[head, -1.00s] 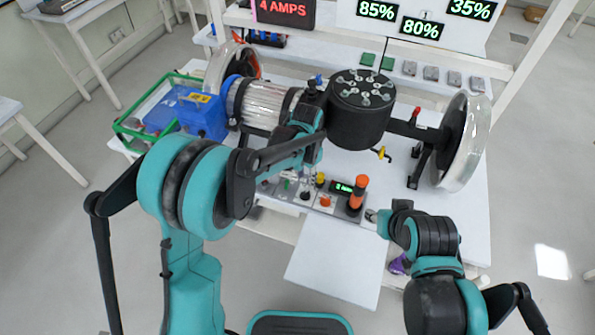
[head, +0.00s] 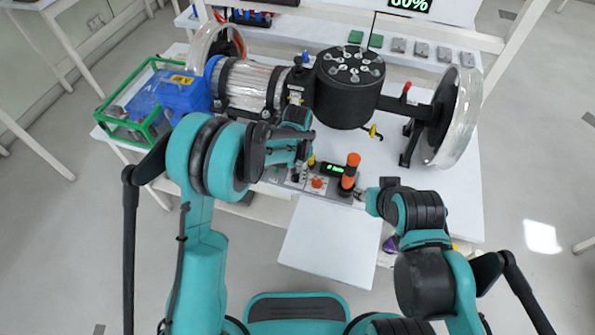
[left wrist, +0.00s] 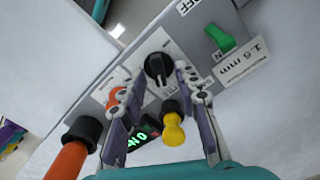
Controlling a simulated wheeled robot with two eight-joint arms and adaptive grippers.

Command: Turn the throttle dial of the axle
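The axle rig's control panel (head: 317,193) lies at the front edge of the white table. In the left wrist view, a black dial (left wrist: 158,68) with a pointer knob stands on a light label; I take it for the throttle dial. My left gripper (left wrist: 153,86) is open, with its fingertips on either side of the dial; I cannot tell whether they touch it. In the head view my left gripper (head: 298,168) is over the left part of the panel. My right gripper (head: 362,196) is beside the orange-handled lever; its fingers are too small to read.
Close to the dial are a yellow knob (left wrist: 172,128), a green switch (left wrist: 220,38), an orange button (left wrist: 117,102) and the orange-handled lever (left wrist: 68,158). The black drum (head: 348,95) and clear wheel (head: 459,118) stand behind. A bare white board (head: 330,240) projects in front.

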